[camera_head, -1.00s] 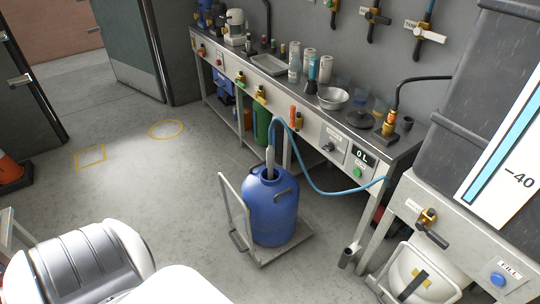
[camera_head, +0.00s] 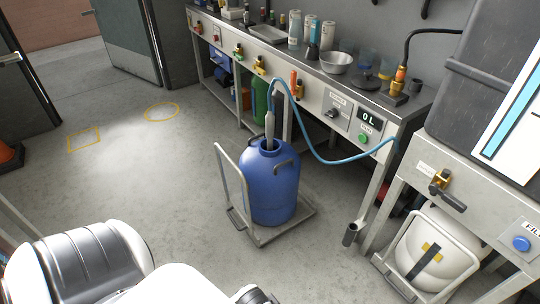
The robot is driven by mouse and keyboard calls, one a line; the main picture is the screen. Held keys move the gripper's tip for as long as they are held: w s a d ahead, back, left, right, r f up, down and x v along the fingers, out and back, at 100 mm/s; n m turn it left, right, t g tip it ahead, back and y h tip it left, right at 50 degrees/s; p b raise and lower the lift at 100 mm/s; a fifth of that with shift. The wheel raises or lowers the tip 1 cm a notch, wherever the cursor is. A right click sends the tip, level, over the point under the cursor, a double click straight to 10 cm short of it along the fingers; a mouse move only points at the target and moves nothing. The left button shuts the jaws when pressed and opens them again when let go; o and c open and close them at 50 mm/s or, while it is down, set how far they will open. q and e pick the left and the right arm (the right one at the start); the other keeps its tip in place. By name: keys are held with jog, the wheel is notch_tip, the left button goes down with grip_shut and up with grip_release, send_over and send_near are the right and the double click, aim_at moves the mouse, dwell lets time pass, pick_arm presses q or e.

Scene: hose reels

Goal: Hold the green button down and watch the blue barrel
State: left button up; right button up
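The green button (camera_head: 363,138) is on the front panel of the steel bench, just below a small display (camera_head: 370,117) reading "0 L". The blue barrel (camera_head: 271,186) stands upright on a low trolley (camera_head: 262,236) on the floor. A grey nozzle (camera_head: 269,126) on the blue hose (camera_head: 330,161) stands in the barrel's top opening. Parts of my own white and grey body show at the lower left. A small dark part of mine shows at the bottom edge, but neither gripper can be made out.
The steel bench (camera_head: 310,83) runs along the wall with a bowl (camera_head: 336,63) and bottles on top. At right are a dark tank (camera_head: 480,90), a blue button (camera_head: 521,243) and a white container (camera_head: 437,250). The floor left of the trolley is clear.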

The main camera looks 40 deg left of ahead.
pick_arm(q)
grip_shut()
dwell(1.7)
